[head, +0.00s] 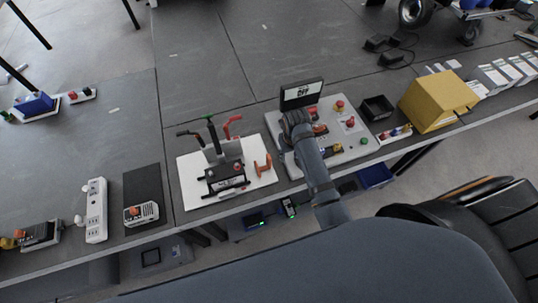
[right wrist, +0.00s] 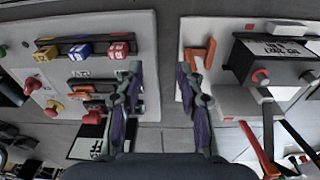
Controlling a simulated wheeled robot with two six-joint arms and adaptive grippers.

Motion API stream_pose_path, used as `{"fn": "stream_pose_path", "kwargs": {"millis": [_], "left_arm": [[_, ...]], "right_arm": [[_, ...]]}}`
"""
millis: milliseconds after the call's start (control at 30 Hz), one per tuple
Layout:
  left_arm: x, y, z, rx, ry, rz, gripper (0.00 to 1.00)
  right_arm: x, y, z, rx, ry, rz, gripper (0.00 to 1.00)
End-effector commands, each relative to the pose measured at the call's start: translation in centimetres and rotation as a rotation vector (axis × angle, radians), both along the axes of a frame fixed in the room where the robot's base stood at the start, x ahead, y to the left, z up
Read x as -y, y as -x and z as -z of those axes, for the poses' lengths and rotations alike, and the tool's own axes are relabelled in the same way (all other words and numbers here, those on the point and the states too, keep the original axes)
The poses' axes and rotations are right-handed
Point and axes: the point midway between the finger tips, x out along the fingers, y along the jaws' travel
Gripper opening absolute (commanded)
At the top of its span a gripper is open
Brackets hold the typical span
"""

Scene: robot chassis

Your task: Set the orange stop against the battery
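The orange stop (head: 263,164) is a small bracket-shaped piece at the right side of the white board (head: 194,193). It also shows in the right wrist view (right wrist: 199,54). The battery (head: 226,177) appears to be the dark labelled block in the middle of that board, apart from the stop; it also shows in the right wrist view (right wrist: 272,56). My right gripper (right wrist: 158,70) is open and empty, its fingers spread over the gap between two boards. One finger is close beside the stop; I cannot tell whether they touch. My left gripper is not in view.
A control panel (head: 357,152) with buttons and a small screen (head: 301,94) stands right of the board. Red and black levers (head: 231,124) rise behind the battery. A yellow box (head: 437,101) and a black tray (head: 377,107) lie farther right. A power strip (head: 96,208) lies left.

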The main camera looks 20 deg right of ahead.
Motion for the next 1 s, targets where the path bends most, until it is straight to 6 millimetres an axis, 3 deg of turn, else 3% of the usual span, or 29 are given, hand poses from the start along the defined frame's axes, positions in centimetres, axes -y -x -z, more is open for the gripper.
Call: {"fn": "stream_pose_path", "kwargs": {"millis": [100, 233, 533, 767, 833, 1000], "left_arm": [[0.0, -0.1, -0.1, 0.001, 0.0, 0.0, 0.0], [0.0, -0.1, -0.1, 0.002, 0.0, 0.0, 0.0], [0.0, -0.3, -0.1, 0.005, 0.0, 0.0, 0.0], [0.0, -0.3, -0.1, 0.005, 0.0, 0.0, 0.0], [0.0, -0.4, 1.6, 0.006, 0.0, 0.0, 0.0], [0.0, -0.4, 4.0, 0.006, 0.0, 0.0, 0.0]], "right_arm": [[-2.4, -3.2, -0.1, -0.043, -0.021, -0.016, 0.38], [-4.7, -5.6, -0.4, -0.086, -0.03, -0.041, 0.38], [-5.6, -6.3, 0.0, -0.107, -0.031, -0.054, 0.38], [-5.5, -6.2, 4.5, -0.109, -0.029, -0.055, 0.38], [-5.5, -6.2, 7.0, -0.107, -0.031, -0.054, 0.38], [-5.6, -6.3, 9.5, -0.103, -0.032, -0.053, 0.38]]}}
